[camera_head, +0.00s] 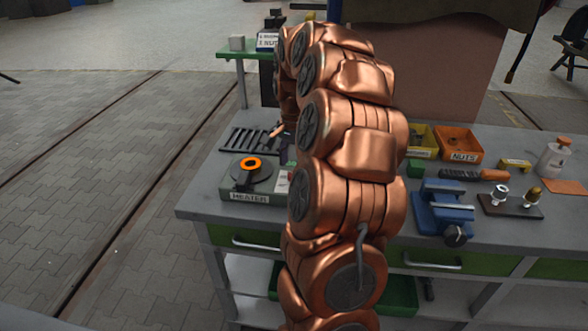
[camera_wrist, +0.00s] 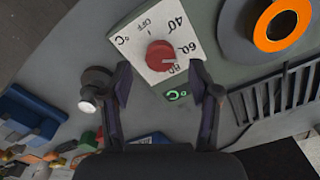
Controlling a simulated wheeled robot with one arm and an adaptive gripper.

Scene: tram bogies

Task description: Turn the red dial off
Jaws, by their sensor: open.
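The red dial (camera_wrist: 161,55) sits on a white scale plate (camera_wrist: 150,38) marked OFF, 40, 60 and 80. Its pale pointer mark appears turned toward the 60 to 80 side, clear of OFF. My gripper (camera_wrist: 160,74) is open, with its two dark fingers on either side of the dial and apart from it. A small lit green display (camera_wrist: 178,95) lies beside the plate, between the fingers. In the head view, the heater (camera_head: 250,196) stands on the bench left of my arm, which hides the dial and most of the gripper.
A dark slotted rack (camera_head: 250,139) lies behind. Right of my arm are a blue vise (camera_head: 444,205), a nuts bin (camera_head: 460,143) and a bottle (camera_head: 553,158).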

